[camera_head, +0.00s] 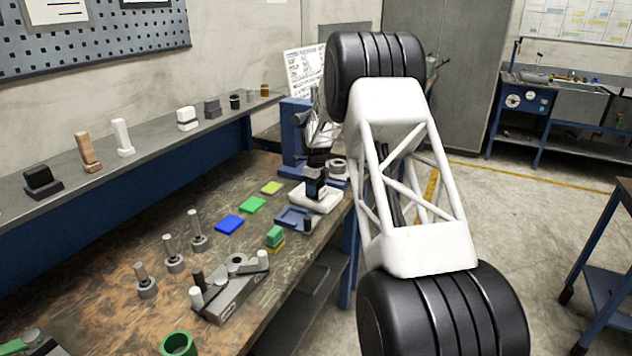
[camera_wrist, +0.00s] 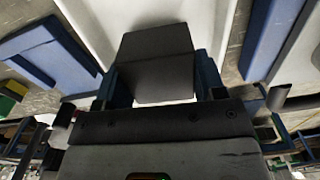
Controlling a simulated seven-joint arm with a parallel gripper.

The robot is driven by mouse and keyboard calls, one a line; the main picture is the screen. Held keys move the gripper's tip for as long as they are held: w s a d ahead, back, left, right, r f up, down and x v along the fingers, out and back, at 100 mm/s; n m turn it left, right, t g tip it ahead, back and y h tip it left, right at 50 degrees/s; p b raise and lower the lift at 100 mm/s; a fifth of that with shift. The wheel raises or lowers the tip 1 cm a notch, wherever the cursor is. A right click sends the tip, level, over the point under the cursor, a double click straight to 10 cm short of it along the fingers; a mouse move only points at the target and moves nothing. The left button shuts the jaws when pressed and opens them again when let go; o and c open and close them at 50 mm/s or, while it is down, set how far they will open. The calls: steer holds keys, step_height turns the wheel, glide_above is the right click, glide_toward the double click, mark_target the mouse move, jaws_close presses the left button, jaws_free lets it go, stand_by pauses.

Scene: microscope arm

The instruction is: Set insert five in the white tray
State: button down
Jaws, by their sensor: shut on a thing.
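My gripper (camera_head: 316,178) is over the white tray (camera_head: 330,203) near the back of the workbench. In the wrist view its two blue fingers (camera_wrist: 160,78) are shut on a dark grey block, the insert (camera_wrist: 156,52). The insert shows as a small dark shape low between the fingers in the head view. The white tray (camera_wrist: 92,22) lies behind the insert in the wrist view. I cannot tell whether the insert's underside touches the tray floor. No number on the insert can be read.
A blue tray (camera_head: 290,215) stands just in front of the white tray. Green and yellow blocks (camera_head: 275,237), flat coloured plates (camera_head: 230,224) and a grey fixture with pegs (camera_head: 232,290) are nearer. Several objects stand on the shelf (camera_head: 150,140) at left.

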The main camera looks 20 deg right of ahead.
steer(key=shift+f, duration=0.55)
steer(key=shift+f, duration=0.15)
steer(key=shift+c, duration=1)
jaws_free()
steer(key=shift+f, duration=0.1)
step_height(320, 180, up, 12)
steer(key=shift+r, duration=0.2)
